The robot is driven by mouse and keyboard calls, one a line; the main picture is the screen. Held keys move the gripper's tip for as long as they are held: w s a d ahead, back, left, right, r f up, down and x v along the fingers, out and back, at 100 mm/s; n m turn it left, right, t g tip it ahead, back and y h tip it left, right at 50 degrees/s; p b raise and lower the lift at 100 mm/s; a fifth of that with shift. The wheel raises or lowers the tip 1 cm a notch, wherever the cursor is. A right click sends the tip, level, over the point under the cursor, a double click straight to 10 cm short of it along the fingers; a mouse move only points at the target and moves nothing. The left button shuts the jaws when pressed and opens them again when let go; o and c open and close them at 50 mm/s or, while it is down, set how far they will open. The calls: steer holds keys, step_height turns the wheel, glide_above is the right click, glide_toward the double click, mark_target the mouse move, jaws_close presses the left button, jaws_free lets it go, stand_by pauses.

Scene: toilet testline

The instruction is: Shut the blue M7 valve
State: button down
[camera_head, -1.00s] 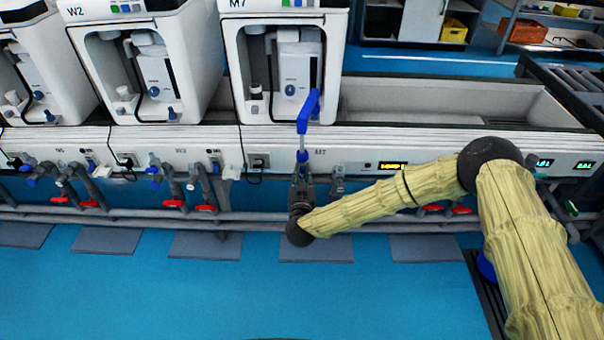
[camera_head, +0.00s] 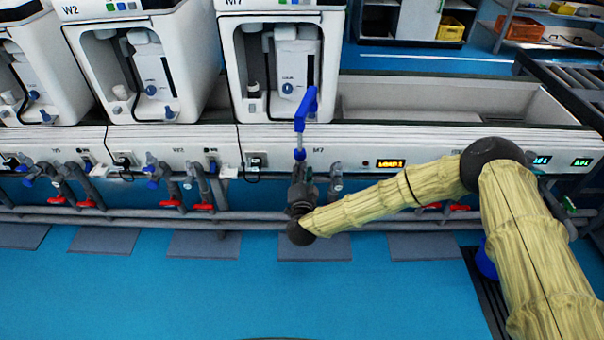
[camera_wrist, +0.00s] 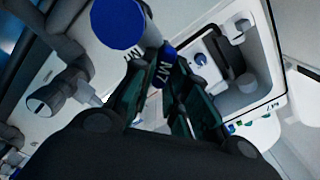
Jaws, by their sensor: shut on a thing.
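The blue M7 valve (camera_head: 305,108) stands up in front of the bench's front panel, below and before the M7 unit (camera_head: 288,60). It has a blue top, a white stem and a blue lower part. In the head view my gripper (camera_head: 300,180) is right below it, at the pipes. The fingers hide the grasped part in the head view.
A W2 unit (camera_head: 148,75) stands to the left, with grey pipes and red handles (camera_head: 203,206) below. Several grey pads (camera_head: 205,243) lie on the blue floor. A trough (camera_head: 450,100) lies to the right. The floor in front is clear.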

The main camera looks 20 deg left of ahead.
steer(key=m, duration=0.3)
steer(key=m+b, duration=0.1)
steer(key=shift+d+f, duration=0.15)
steer(key=shift+f, duration=0.15)
steer(key=shift+f+m+b, duration=0.1)
steer(key=shift+m+b, duration=0.4)
steer(key=shift+m, duration=1.1)
steer(key=c, duration=1.4)
jaws_free()
steer(key=v, duration=1.2)
